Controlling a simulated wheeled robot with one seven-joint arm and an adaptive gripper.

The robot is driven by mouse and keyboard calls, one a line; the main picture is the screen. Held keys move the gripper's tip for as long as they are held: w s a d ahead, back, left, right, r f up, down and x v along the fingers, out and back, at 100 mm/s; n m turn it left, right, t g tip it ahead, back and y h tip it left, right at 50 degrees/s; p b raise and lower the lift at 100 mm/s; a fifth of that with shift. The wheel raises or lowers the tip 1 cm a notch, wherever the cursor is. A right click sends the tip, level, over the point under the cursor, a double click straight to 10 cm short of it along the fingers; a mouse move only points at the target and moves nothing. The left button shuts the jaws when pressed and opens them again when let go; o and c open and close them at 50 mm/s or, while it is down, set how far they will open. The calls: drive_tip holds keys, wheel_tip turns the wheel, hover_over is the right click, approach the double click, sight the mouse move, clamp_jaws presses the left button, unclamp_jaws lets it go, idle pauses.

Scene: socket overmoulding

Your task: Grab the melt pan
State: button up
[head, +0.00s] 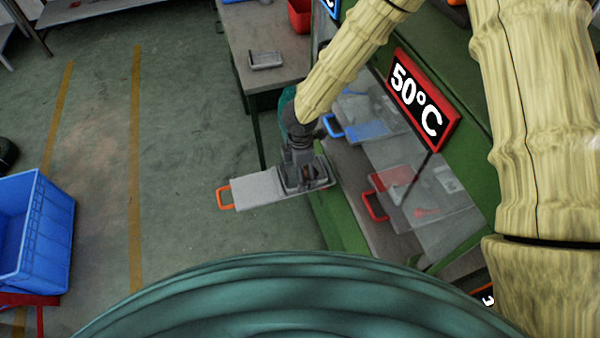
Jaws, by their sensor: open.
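My gripper (299,172) is at the middle of the view, pointing down over the right part of a grey flat board (258,188) with an orange handle. It is open. A small grey, pan-like piece (320,172) shows beside and under the fingers on that board; the gripper hides much of it. I cannot tell whether the fingers touch it, or whether it is the melt pan. Another small, shallow grey metal pan (266,60) lies on the table at the back.
A red 50°C sign (419,98) stands above. The grey table (262,25) carries a red bin (299,14). A blue crate (38,235) is at left; the floor between is clear.

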drive_tip(key=c, duration=1.1)
drive_tip(key=shift+o, duration=0.2)
drive_tip(key=shift+r, duration=0.15)
